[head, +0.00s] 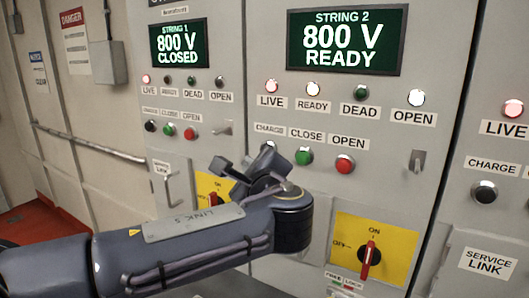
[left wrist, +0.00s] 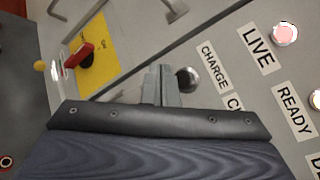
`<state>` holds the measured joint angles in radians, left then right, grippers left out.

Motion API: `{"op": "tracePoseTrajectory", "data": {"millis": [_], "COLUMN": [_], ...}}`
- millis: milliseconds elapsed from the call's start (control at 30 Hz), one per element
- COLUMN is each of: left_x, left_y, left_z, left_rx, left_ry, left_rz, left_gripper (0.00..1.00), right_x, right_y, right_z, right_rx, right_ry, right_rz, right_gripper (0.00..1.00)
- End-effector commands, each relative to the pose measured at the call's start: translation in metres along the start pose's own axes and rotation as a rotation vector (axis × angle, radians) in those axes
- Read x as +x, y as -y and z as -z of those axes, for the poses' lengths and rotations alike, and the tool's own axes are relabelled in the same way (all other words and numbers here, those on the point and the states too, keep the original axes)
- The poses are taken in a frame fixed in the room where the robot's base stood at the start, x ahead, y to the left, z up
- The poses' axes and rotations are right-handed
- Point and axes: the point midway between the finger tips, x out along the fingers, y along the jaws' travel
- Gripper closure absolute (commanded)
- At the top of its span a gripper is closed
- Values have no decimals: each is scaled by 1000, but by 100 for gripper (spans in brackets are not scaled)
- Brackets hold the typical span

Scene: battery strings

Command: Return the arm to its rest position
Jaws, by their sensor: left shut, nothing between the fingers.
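My left arm (head: 180,240) comes in from the left and crosses low in front of the String 1 and String 2 panels. My left gripper (head: 230,170) is at the arm's far end, in front of the boundary between the two panels. In the left wrist view its fingers (left wrist: 160,86) are shut with nothing between them. They are beside the dark round charge button (left wrist: 188,80); whether they touch it I cannot tell. My right gripper is not in view.
String 1's display (head: 179,44) reads 800 V CLOSED; String 2's display (head: 347,38) reads 800 V READY. String 2's live, ready and open lamps are lit. Its yellow rotary-switch plate (head: 399,243) is right of my arm. String 1's yellow plate (head: 205,186) is partly hidden behind my gripper.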

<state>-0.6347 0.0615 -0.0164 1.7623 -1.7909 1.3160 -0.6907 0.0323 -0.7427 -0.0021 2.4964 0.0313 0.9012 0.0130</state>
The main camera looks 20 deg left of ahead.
Motion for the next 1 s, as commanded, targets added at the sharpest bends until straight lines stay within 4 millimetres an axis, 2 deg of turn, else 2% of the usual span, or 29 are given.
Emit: {"op": "tracePoseTrajectory", "data": {"millis": [367, 467, 567, 667, 700, 767, 900, 1000], "left_x": [0, 2, 7, 7, 4, -4, -42, -79], "left_y": [0, -10, -40, -92, -116, -153, -228, -269], "left_z": [0, -1, 0, 3, 5, 10, 27, 42], "left_rx": [-1, -19, -79, -199, -262, -369, -667, -915], "left_ry": [0, -14, -62, -140, -172, -220, -304, -335], "left_rz": [-1, -28, -111, -261, -334, -450, -739, -950], "left_gripper": [100, 100, 100, 100, 100, 100, 100, 100], "right_x": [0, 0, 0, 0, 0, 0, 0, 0], "right_y": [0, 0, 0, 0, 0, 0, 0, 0], "right_z": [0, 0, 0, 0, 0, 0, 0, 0], "right_rx": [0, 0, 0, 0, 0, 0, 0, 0], "right_ry": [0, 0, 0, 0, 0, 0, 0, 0], "right_rz": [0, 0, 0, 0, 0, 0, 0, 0], "right_gripper": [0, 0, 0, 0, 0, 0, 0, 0]}}
